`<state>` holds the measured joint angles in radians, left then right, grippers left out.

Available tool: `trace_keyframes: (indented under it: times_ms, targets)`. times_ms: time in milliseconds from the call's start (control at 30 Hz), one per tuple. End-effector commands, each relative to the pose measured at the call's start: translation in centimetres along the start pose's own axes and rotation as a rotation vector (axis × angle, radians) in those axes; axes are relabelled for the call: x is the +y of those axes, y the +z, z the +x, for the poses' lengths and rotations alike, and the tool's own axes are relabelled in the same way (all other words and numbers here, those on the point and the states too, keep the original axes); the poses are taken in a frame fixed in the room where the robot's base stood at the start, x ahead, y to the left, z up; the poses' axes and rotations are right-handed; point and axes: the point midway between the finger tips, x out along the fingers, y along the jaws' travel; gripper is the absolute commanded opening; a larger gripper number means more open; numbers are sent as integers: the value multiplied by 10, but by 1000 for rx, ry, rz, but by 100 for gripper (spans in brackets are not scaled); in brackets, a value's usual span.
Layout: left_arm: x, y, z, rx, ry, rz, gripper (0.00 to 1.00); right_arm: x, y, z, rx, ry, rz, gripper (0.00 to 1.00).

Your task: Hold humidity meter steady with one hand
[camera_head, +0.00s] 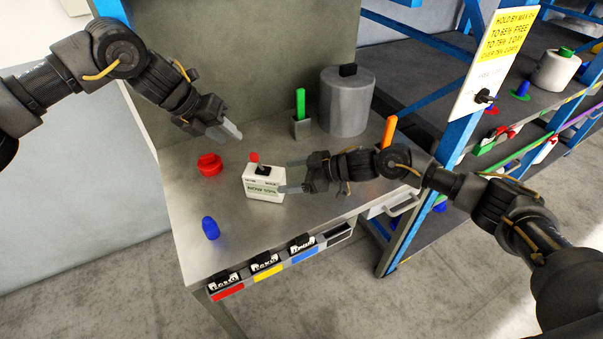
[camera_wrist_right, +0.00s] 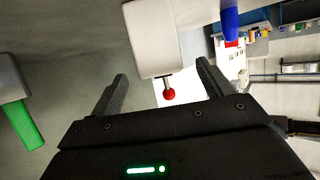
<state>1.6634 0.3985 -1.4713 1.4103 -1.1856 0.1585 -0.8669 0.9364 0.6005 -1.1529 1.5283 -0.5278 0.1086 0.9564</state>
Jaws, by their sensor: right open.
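The humidity meter (camera_head: 264,182) is a small white box with a dark and red knob on top, standing on the grey table. In the right wrist view the white box (camera_wrist_right: 152,38) lies just beyond and between the fingers, with its red knob (camera_wrist_right: 168,94) between the fingertips. My right gripper (camera_head: 283,176) is open beside the meter's right side; its fingers also show in the right wrist view (camera_wrist_right: 162,82). I cannot tell whether they touch the meter. My left gripper (camera_head: 230,132) hangs above the table, up and left of the meter, apart from it. Its finger gap is unclear.
A red round piece (camera_head: 209,164) and a blue piece (camera_head: 210,228) stand left of the meter. A green marker in a holder (camera_head: 301,112) and a grey cylinder (camera_head: 346,102) stand behind. Coloured labelled bins line the front edge. A blue-framed shelf rack (camera_head: 467,125) stands right.

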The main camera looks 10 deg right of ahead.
Motion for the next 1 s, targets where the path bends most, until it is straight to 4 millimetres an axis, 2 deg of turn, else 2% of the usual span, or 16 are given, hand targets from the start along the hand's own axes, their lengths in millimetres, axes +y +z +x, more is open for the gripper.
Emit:
trace_keyframes:
  times_ms: [200,400,600,867,1000]
  targets:
    - [0,0,0,0,0,0,36,0,-1,41,1,-1,0,80]
    - [0,0,0,0,0,0,36,0,-1,67,0,1,-1,80]
    - [0,0,0,0,0,0,36,0,-1,77,1,1,-2,80]
    - [0,0,0,0,0,0,36,0,-1,77,1,1,-2,80]
    - [0,0,0,0,0,0,36,0,-1,77,1,1,-2,62]
